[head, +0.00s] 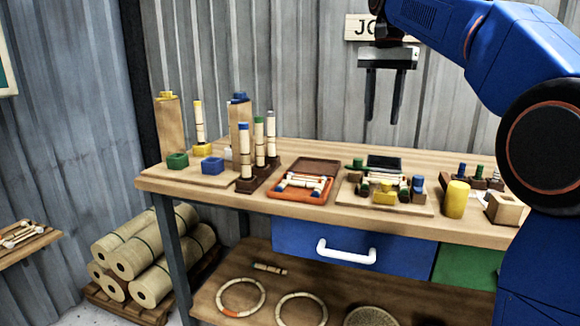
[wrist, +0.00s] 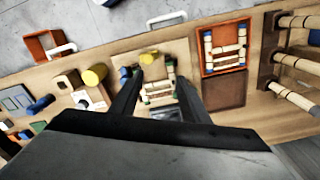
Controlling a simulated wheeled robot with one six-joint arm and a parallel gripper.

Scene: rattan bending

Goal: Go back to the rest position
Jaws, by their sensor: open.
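My gripper (head: 384,97) hangs in the air above the workbench (head: 330,218) in the head view, jaws pointing down, apart and empty. In the wrist view its two dark fingers (wrist: 158,92) spread over the bench, with a board holding a small jig of rattan pieces (wrist: 158,93) showing between and beyond them. In the head view that jig (head: 385,190) stands below the gripper, well apart from it. My blue arm comes in from the upper right and hides part of the bench's right end.
An orange tray (head: 305,196) with a rattan frame lies left of the jig. Upright rattan posts (head: 270,135) and wooden blocks stand further left. A yellow cylinder (head: 456,199) stands at right. A blue drawer (head: 352,247) is below the top. Air around the gripper is clear.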

